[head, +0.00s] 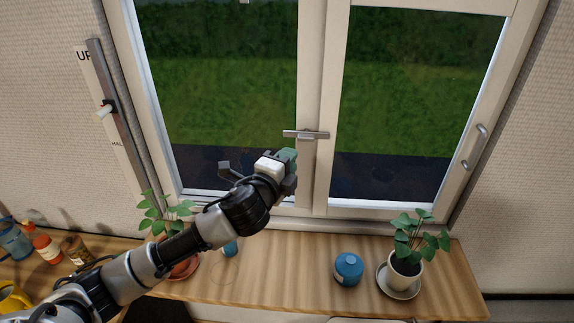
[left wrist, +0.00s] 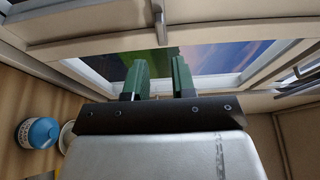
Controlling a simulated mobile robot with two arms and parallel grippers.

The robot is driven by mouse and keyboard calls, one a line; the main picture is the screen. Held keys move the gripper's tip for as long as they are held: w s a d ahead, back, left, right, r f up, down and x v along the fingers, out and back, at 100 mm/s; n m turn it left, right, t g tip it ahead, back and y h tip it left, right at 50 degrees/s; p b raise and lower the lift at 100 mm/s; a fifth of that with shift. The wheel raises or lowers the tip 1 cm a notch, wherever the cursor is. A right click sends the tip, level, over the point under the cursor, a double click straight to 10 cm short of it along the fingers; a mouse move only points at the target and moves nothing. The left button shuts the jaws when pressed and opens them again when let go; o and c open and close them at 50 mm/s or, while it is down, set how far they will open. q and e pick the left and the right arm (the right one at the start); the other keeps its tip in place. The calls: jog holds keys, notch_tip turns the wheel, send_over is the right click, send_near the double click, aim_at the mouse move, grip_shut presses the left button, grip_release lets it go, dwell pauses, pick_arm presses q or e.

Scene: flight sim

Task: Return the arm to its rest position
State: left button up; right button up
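My left arm (head: 150,265) reaches in from the lower left, stretched up over the wooden sill. My left gripper (head: 287,160) is in front of the window's middle post, just below and left of the grey latch (head: 306,134). In the left wrist view its two green-padded fingers (left wrist: 160,76) stand apart with nothing between them, so it is open and empty. The latch bar lies level across the post, and the window (head: 325,100) looks shut. Whether the gripper touches the frame is hard to tell. My right gripper is out of view.
The sill (head: 310,285) holds a plant in a white pot (head: 405,268), a blue canister (head: 348,268), and a plant in a terracotta pot (head: 180,265) partly behind my arm. Bottles (head: 45,245) and a yellow mug (head: 12,299) stand left. A slider (head: 107,108) is on the left wall.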

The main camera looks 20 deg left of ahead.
pick_arm(q)
jog(key=shift+s+f, duration=0.1)
dwell(0.4)
jog(key=s+d+f+n+g+y, duration=0.1)
jog(key=s+f+n+g+y, duration=0.1)
jog(key=s+f+n+g, duration=1)
jog(key=s+f, duration=0.25)
jog(key=s, duration=0.6)
jog(key=s+f+n+g, duration=0.2)
jog(key=s+f+n, duration=0.4)
jog(key=s, duration=0.6)
notch_tip(320, 180, down, 35)
jog(key=s+g+b, duration=0.2)
jog(key=s+b, duration=0.1)
jog(key=b, duration=0.3)
jog(key=s+a+f+b, duration=0.2)
jog(key=s+f, duration=0.5)
jog(key=f, duration=0.2)
jog(key=s+a+f+m+g+b, duration=0.1)
jog(key=s+f+b, duration=0.1)
jog(key=s+f, duration=0.6)
jog(key=shift+a+f+b, duration=0.35)
jog(key=shift+f, duration=0.45)
